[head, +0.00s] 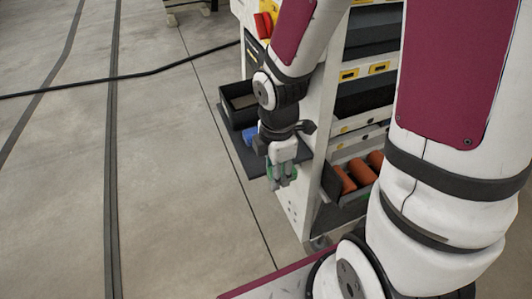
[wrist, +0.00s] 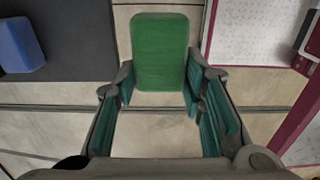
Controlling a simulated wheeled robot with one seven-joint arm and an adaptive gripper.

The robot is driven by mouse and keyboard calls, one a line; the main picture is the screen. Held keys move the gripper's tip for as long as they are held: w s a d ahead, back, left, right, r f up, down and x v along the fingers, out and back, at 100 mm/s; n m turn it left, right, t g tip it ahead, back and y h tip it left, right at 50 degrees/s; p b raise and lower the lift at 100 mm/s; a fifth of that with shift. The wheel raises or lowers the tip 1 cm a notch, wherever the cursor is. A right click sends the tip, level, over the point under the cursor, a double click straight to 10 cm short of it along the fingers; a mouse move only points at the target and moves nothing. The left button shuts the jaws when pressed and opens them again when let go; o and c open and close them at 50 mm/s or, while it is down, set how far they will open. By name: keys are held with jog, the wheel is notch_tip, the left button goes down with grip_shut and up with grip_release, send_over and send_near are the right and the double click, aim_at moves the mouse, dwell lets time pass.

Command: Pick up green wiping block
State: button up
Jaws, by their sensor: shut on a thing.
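The green wiping block (wrist: 160,50) is between the fingertips of my gripper (wrist: 158,88) in the wrist view, and the teal finger pads close on its near end. Below it in that view I see the floor, so it is held clear of the shelf. In the head view my gripper (head: 282,178) hangs at the front edge of the dark side shelf. Only a sliver of green shows there between the fingers, and most of the block is hidden.
The dark side shelf (wrist: 75,50) carries a blue block (wrist: 20,45) and a black bin (head: 240,108). The white cart (head: 303,205) stands beside my arm, with orange cylinders (head: 375,160) in a lower bin. A black cable (head: 130,76) crosses the floor. The floor at left is otherwise open.

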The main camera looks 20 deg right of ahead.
jog(key=p, duration=0.1)
jog(key=s+p, duration=0.1)
jog(key=p, duration=0.1)
jog(key=shift+s+r, duration=0.1)
jog(key=shift+r, duration=0.2)
jog(key=shift+s+d+p, duration=0.1)
jog(key=shift+s+p, duration=2.1)
jog(key=shift+p, duration=1.1)
jog(key=shift+o, duration=1.4)
jog(key=shift+w, duration=0.1)
jog(key=shift+c, duration=0.5)
